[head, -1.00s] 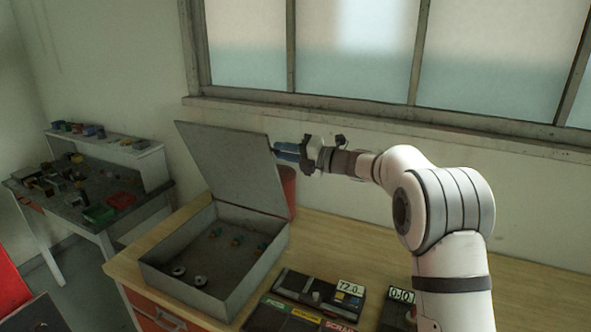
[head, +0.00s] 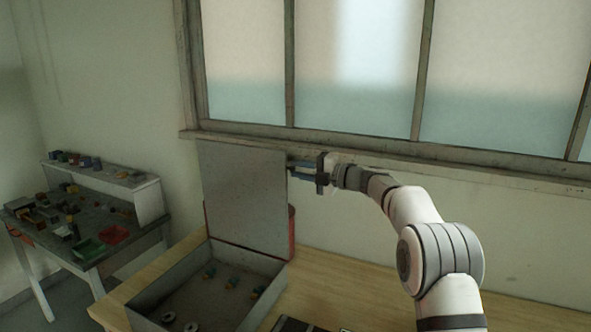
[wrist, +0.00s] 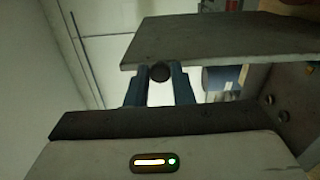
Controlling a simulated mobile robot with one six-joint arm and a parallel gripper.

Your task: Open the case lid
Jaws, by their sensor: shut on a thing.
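The grey case (head: 266,296) stands on the wooden bench, with small fittings and two rings inside. Its flat grey lid (head: 243,195) is raised and stands close to upright at the back of the case. My gripper (head: 291,169) is at the lid's upper right edge. In the wrist view its two blue fingers (wrist: 159,85) close around a dark round knob (wrist: 160,72) at the edge of the lid panel (wrist: 225,38). The fingertips are partly hidden behind the lid in the wrist view.
A window (head: 350,75) with a sill runs behind the lid and arm. A red container (head: 291,225) stands behind the lid. A side table (head: 90,225) with trays and small parts is at the left.

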